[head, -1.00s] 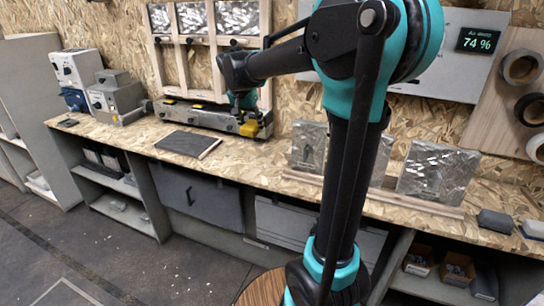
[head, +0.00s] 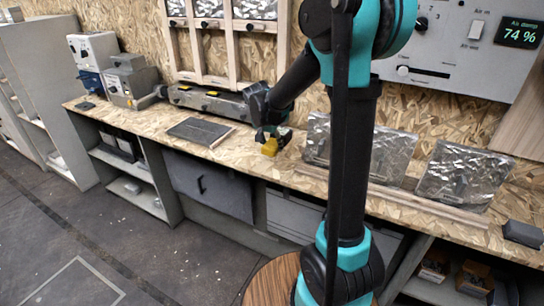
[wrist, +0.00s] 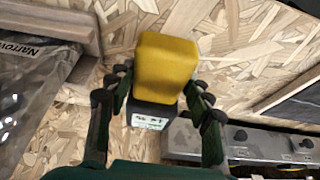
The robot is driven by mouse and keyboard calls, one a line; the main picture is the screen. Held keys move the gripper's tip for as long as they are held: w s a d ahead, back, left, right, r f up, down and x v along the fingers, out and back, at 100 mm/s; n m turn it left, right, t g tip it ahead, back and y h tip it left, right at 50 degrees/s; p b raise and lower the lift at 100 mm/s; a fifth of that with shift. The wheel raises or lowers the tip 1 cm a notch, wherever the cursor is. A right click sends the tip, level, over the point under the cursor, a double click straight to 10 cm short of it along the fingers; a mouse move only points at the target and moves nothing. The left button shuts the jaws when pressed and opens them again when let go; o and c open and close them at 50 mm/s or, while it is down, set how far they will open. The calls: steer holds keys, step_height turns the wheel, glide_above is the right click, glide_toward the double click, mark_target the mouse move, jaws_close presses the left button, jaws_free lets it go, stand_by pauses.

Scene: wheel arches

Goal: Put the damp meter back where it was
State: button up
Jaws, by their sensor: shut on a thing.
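The damp meter is a yellow block with a dark end bearing a small pale label or display. In the wrist view the damp meter (wrist: 167,65) sits between the dark green fingers of my gripper (wrist: 160,88), which is shut on it. In the head view the yellow damp meter (head: 270,147) hangs from my gripper (head: 272,136) over the bench, right of the long grey rail. Whether it touches the bench top I cannot tell.
The grey rail (head: 208,101) lies along the wall under a wooden frame (head: 200,50). A dark flat slab (head: 200,131) lies left of the gripper. Clear-bagged items (head: 466,172) stand behind a wooden strip (head: 425,205) at right. Bare bench lies between.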

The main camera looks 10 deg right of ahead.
mark_target(272, 163)
steer(key=shift+f, duration=2.8)
steer(key=o, duration=1.1)
steer(key=shift+f, duration=0.1)
steer(key=v, duration=1.2)
steer(key=shift+w, duration=0.1)
steer(key=s+d+f+n+y, duration=0.1)
steer(key=s+d+f+n, duration=0.1)
steer(key=s+f, duration=0.2)
steer(key=s+d+f+n+y, duration=0.1)
steer(key=s+d+f+n, duration=0.1)
steer(key=s, duration=0.9)
steer(key=s+d+f+n, duration=0.3)
steer(key=s+d+f, duration=0.1)
steer(key=s, duration=0.4)
steer(key=shift+d+f+y, duration=0.2)
steer(key=shift+f+y, duration=0.2)
steer(key=shift+f, duration=0.5)
